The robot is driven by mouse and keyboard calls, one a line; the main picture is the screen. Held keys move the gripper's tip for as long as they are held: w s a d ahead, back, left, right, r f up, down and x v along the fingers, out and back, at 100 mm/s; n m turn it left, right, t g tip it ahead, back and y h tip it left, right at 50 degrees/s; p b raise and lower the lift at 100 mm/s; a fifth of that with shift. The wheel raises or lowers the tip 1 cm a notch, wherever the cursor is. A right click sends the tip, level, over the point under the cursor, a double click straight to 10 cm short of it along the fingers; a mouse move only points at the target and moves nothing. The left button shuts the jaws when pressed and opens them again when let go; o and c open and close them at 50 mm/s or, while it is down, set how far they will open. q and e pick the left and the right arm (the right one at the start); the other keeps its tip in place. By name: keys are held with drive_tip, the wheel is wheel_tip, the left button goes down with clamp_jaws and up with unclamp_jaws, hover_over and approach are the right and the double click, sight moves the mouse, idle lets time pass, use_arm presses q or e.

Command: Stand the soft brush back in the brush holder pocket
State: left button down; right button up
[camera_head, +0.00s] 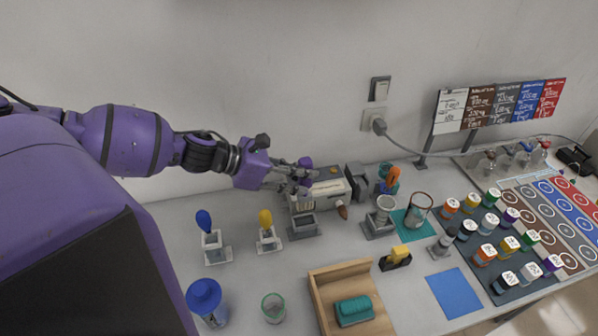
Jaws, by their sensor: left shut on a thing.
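My left gripper (304,178) reaches in from the left and is shut on a slim thing, largely hidden by its fingers. A brown, teardrop-shaped tip (342,212) shows to the lower right of the fingers; it looks like the bristle head of the soft brush, tilted down, but the handle between is hard to make out. A grey holder (302,229) stands on the bench just below the gripper and seems to be the brush holder. A pale ribbed piece above it is partly covered by the fingers. My right gripper is not in view.
A pale instrument (330,191) stands right behind the gripper. A blue scoop (204,221) and a yellow scoop (265,218) stand left of the holder. A wooden tray (318,299) with a teal block lies in front. Several capped vials crowd the right side.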

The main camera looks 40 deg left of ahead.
sight(299, 197)
use_arm(q)
drive_tip(key=shift+f+b, duration=0.55)
drive_tip(key=shift+f, duration=1.75)
drive_tip(key=shift+d+r, duration=0.1)
